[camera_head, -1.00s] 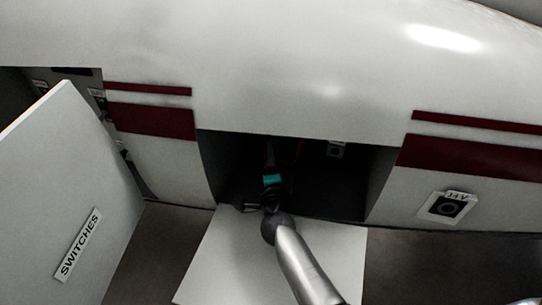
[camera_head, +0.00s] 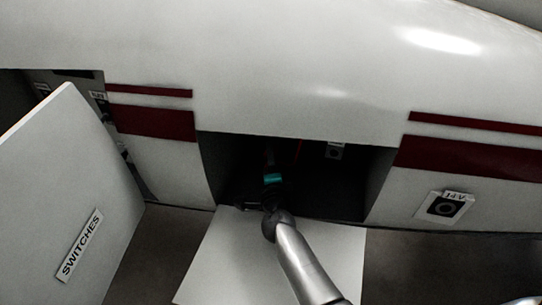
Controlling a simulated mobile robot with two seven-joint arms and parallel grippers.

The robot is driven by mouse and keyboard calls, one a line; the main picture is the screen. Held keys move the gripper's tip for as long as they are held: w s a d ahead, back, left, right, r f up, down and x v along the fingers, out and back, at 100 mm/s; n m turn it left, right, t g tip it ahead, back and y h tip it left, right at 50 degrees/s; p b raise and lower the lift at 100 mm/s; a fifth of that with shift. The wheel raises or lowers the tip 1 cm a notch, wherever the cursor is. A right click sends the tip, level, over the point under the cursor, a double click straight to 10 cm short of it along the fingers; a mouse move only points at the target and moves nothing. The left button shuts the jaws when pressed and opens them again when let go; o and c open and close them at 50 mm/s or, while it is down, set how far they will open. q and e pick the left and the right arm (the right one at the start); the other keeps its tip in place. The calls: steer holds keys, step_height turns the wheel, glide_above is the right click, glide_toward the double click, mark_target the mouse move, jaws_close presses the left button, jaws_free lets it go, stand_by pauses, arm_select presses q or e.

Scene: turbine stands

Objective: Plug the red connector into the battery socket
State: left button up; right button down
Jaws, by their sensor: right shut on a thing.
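My right gripper (camera_head: 270,182) reaches into the dark open compartment (camera_head: 335,190) in the white body, its arm coming up from the lower right. A teal band shows near the gripper's front. The gripper is shut, but its fingertips and what it holds are too dark to make out. I cannot clearly make out the red connector or the battery socket. My left gripper is not in view.
A lowered white panel (camera_head: 225,265) lies below the compartment opening. An open door labelled SWITCHES (camera_head: 80,245) stands at the left. A labelled plate (camera_head: 446,207) is on the body at the right.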

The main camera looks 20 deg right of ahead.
steer(key=shift+w+d+r, duration=0.2)
steer(key=shift+d+r, duration=0.1)
steer(key=c, duration=0.8)
jaws_free()
steer(key=shift+w, duration=0.1)
steer(key=shift+c, duration=0.2)
steer(key=o, duration=0.3)
steer(key=shift+w+d+f, duration=0.1)
steer(key=shift+w+f, duration=0.15)
steer(key=shift+f, duration=0.05)
steer(key=shift+o, duration=0.8)
steer(key=shift+s+r, duration=0.1)
steer(key=shift+s, duration=0.15)
steer(key=shift+o, duration=0.8)
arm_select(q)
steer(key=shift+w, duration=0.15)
arm_select(e)
steer(key=shift+a, duration=0.2)
